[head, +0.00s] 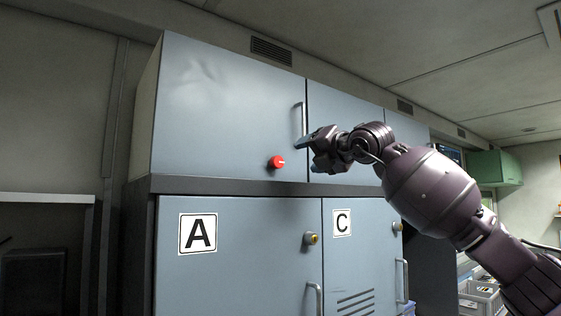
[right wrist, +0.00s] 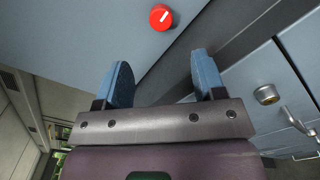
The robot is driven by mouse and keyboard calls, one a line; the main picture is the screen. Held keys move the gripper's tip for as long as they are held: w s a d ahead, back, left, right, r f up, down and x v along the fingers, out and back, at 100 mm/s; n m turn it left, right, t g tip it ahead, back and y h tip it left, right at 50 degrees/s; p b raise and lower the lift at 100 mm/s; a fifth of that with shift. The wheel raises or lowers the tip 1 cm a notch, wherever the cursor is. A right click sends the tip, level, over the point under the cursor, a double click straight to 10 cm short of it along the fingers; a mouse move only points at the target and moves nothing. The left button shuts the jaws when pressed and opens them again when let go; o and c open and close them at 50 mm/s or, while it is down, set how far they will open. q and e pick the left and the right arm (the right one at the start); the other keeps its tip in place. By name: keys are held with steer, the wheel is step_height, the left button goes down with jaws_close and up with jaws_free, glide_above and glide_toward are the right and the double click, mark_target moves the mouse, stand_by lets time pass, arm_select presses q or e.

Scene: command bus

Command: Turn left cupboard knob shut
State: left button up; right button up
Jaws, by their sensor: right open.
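The red knob (head: 277,162) sits at the lower right of the upper left cupboard door (head: 225,110), which lies flush in its frame. A white mark on the knob points roughly sideways in the head view. In the right wrist view the knob (right wrist: 160,17) is ahead of the fingers, and its mark is tilted. My right gripper (head: 318,150) is open and empty, to the right of the knob and apart from it. Its two blue fingertips (right wrist: 160,80) show in the right wrist view with a gap between them. My left gripper is not in view.
A vertical handle (head: 299,119) on the upper door stands close to my right gripper. Lower doors marked A (head: 198,233) and C (head: 342,223) carry yellowish knobs (head: 311,238) and handles. A dark ledge (head: 235,186) runs between the upper and lower cupboards. The space left of the knob is clear.

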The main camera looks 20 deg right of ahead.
mark_target(279, 162)
steer(key=p+x, duration=0.4)
steer(key=x, duration=0.6)
steer(key=shift+w+a+f, duration=0.1)
steer(key=shift+w+a, duration=0.05)
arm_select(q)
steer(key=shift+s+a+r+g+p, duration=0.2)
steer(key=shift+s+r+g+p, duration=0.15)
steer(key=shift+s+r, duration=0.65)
arm_select(e)
steer(key=shift+w+a, duration=0.15)
steer(key=shift+w, duration=0.25)
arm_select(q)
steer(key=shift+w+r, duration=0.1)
arm_select(e)
steer(key=shift+f, duration=0.1)
steer(key=shift+c, duration=0.3)
